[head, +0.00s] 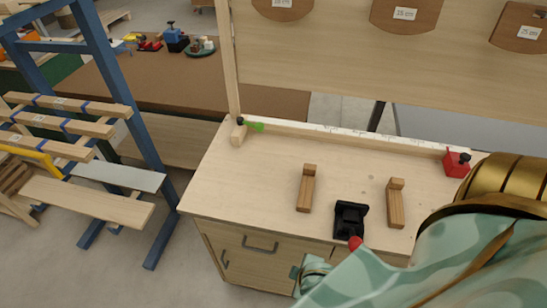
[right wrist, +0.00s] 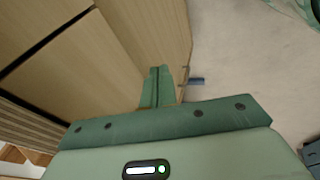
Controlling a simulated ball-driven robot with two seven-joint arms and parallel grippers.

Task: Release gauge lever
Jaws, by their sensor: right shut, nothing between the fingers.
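A black fixture (head: 349,219) sits near the front edge of the wooden bench top. A red ball knob (head: 355,243) shows at its front, at the bench edge; I cannot tell for certain whether this is the gauge lever. My right gripper shows in the right wrist view (right wrist: 156,87), its two green fingers together and empty, with the cabinet front beside them and floor beyond. In the head view, my right arm comes in from the right and hides the bench's front right corner. My left gripper is not in view.
Two wooden blocks (head: 306,188) (head: 395,203) stand either side of the fixture. A ruled strip (head: 340,134) runs along the back, with a green piece (head: 255,127) at left and a red block (head: 456,163) at right. A drawer handle (head: 260,246) juts from the cabinet.

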